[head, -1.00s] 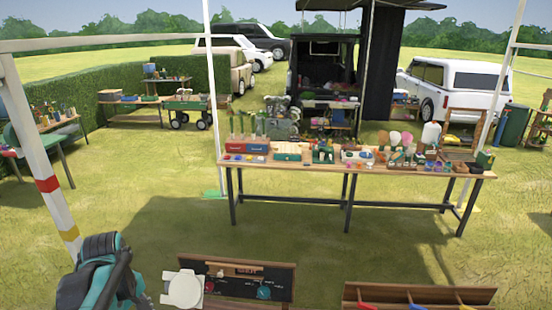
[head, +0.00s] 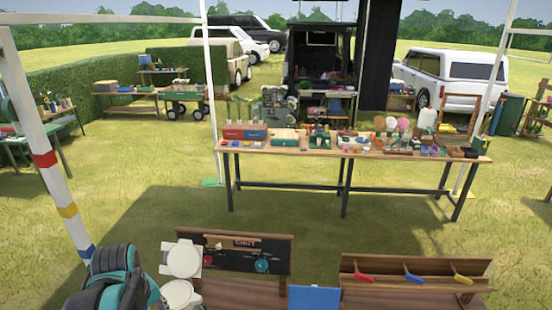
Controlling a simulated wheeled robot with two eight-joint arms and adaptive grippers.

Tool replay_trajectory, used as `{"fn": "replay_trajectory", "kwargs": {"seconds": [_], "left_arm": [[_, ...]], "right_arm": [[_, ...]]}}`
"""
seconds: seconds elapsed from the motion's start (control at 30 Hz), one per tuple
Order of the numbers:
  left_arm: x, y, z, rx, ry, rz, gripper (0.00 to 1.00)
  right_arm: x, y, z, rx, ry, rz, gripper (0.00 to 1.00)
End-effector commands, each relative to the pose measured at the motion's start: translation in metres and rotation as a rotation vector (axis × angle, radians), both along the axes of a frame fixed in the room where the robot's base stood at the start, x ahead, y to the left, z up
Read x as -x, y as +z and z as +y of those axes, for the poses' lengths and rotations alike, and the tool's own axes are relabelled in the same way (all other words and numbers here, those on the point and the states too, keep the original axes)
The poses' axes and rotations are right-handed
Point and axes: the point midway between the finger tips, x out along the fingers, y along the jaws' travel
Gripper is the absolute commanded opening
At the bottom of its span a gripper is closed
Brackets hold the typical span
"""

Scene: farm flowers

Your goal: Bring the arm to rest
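Part of my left arm, teal and black (head: 118,285), shows at the bottom left edge of the head view, in front of a striped white post. Its gripper is not visible. My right arm and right gripper are out of view. I see nothing held, because neither gripper shows.
A wooden bench at the bottom has a dark panel (head: 238,252) with a teal knob, a rack with red, blue and yellow handles (head: 413,277), and a blue board (head: 314,298). A long table (head: 345,152) full of goods stands beyond. Open grass (head: 120,190) lies between.

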Motion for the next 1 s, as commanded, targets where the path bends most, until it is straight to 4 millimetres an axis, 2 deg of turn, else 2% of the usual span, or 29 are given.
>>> {"fn": "replay_trajectory", "kwargs": {"seconds": [0.03,0.17,0.4,0.5,0.6,0.77,1.0], "left_arm": [[0.002,-0.019,-0.007,-0.010,-0.043,-0.019,0.49],[0.007,-0.053,-0.027,-0.049,-0.188,-0.083,0.49],[0.023,-0.145,-0.075,-0.173,-0.567,-0.255,0.49],[0.029,-0.177,-0.091,-0.228,-0.703,-0.320,0.49],[0.034,-0.199,-0.102,-0.273,-0.807,-0.370,0.49],[0.037,-0.214,-0.112,-0.315,-0.893,-0.413,0.49],[0.037,-0.213,-0.113,-0.324,-0.908,-0.421,0.49]], "right_arm": [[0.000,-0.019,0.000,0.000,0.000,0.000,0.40],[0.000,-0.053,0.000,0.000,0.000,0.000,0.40],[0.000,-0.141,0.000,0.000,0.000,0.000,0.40],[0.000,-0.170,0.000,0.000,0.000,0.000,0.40],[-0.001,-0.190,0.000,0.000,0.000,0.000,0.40],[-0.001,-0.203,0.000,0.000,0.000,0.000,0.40],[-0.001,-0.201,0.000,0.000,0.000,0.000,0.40]]}}
